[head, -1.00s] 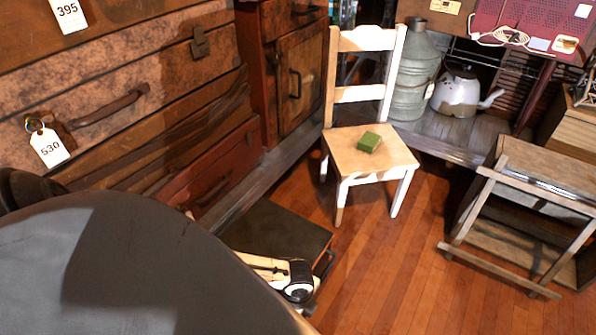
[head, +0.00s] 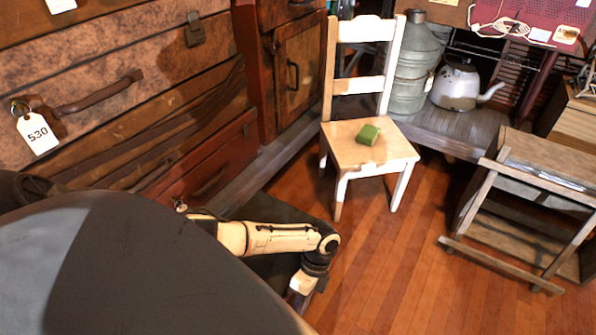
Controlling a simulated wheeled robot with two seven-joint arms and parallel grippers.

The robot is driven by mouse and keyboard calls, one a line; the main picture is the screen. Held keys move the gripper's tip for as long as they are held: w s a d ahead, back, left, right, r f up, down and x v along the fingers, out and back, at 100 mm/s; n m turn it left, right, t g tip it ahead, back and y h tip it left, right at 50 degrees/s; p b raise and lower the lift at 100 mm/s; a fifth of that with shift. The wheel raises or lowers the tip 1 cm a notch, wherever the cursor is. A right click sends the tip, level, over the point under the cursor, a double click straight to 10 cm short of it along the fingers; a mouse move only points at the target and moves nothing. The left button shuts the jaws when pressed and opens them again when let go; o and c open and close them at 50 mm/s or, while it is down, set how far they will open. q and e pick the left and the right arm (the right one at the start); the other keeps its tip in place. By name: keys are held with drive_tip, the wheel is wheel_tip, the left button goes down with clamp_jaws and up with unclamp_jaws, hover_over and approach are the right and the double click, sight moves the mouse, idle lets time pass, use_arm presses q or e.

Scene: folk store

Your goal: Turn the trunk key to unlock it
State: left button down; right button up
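A brown speckled trunk (head: 178,78) fills the upper left of the head view, in a stack of cases. It has a dark handle (head: 102,94) and a metal latch (head: 194,30). A white tag marked 530 (head: 38,133) hangs at its left from a small ring (head: 17,107). I cannot make out a key clearly there. A cream and black link of my arm (head: 275,238) reaches right below the cases and bends down at a dark joint. Neither gripper shows. My large dark body part hides the lower left.
A white and wood chair (head: 345,158) holds a green block (head: 368,135). Behind it are a metal can (head: 412,75) and a kettle (head: 458,88). A wooden stand (head: 545,165) is at right. The wooden floor (head: 400,265) between is clear.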

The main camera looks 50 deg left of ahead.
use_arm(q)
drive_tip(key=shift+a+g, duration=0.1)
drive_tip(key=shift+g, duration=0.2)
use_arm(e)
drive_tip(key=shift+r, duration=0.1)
